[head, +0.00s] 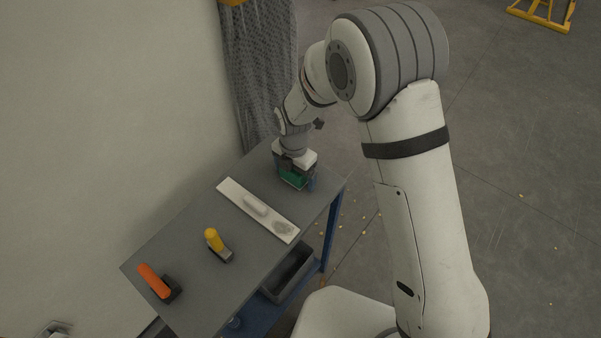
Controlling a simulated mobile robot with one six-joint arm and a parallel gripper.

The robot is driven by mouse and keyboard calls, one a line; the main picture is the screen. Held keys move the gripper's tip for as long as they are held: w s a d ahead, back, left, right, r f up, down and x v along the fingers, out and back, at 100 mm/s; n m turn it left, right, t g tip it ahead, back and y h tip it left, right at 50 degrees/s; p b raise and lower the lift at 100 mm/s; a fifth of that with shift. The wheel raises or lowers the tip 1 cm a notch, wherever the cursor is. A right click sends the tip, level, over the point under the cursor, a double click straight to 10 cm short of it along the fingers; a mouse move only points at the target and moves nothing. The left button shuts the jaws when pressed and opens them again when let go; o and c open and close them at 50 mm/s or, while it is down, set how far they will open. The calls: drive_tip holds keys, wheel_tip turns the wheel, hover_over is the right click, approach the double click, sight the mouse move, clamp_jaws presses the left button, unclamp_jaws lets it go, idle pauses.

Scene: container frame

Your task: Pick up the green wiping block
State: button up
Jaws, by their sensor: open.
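The green wiping block (294,180) is on the far right end of the grey table top, partly hidden by my gripper. My gripper (295,172) points down directly over the block, with its fingers around or close beside it. The gripper is open. The fingertips are small and dark here, and I cannot tell whether they touch the block. The block appears to rest on the table.
A white board (232,192) with a pale handle lies beside the gripper. A yellow-handled tool (213,239) and an orange-handled tool (153,281) lie nearer on the table (185,255). A grey bin (290,275) sits below. A wall borders the left.

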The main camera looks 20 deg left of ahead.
drive_tip(key=c, duration=1.1)
